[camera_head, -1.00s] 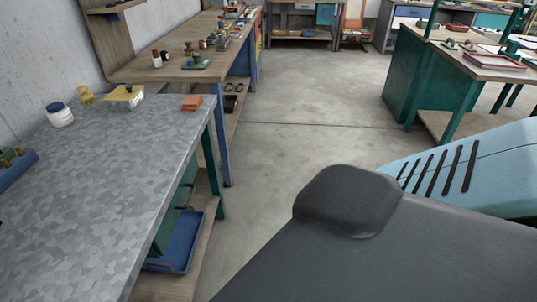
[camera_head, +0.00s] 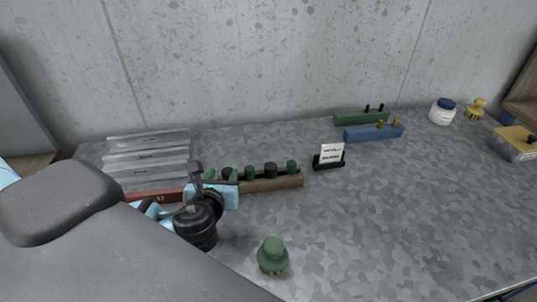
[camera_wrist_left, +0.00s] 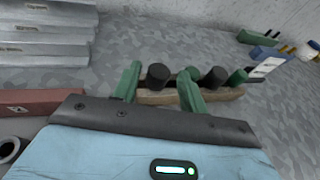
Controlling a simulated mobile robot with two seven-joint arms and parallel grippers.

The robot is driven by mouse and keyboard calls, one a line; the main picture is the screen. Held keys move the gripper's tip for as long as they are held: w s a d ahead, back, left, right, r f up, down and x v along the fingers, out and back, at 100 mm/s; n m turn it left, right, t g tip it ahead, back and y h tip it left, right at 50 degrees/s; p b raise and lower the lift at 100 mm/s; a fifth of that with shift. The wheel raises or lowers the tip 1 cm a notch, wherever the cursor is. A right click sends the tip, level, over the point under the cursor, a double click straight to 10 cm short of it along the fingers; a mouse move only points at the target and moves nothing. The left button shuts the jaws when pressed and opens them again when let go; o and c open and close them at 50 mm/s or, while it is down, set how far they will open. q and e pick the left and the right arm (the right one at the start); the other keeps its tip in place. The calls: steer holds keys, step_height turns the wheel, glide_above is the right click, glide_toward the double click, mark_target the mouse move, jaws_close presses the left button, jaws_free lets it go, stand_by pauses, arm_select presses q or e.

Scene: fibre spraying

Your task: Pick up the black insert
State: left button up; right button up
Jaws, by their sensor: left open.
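A wooden rack (camera_head: 285,183) on the grey bench holds a row of black and green inserts. One black insert (camera_head: 270,170) shows clearly in the head view. Another black insert (camera_head: 227,173) stands by my left gripper's fingers. My left gripper (camera_head: 220,176) is open at the rack's left end. In the left wrist view its two green fingers (camera_wrist_left: 160,80) point at the rack, with a black insert (camera_wrist_left: 158,75) showing in the gap between them. I cannot tell if they touch it. A second black insert (camera_wrist_left: 215,77) stands right of the fingers. My right gripper is not in view.
A small card stand (camera_head: 329,157), blue block (camera_head: 373,133) and green block (camera_head: 360,118) are to the right. The bench's right middle is clear.

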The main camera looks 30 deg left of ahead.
mark_target(227, 176)
arm_select(q)
steer(key=shift+s+d+f+g+h, duration=0.25)
steer(key=shift+s+d, duration=0.1)
steer(key=shift+s, duration=0.2)
steer(key=shift+s+d+f+g+h, duration=0.2)
steer(key=shift+s+d, duration=0.15)
steer(key=shift+s, duration=0.2)
steer(key=shift+x, duration=4)
steer(key=shift+a+r, duration=0.1)
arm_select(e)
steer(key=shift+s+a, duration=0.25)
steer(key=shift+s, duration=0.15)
arm_select(q)
steer(key=shift+c, duration=0.2)
steer(key=c, duration=0.7)
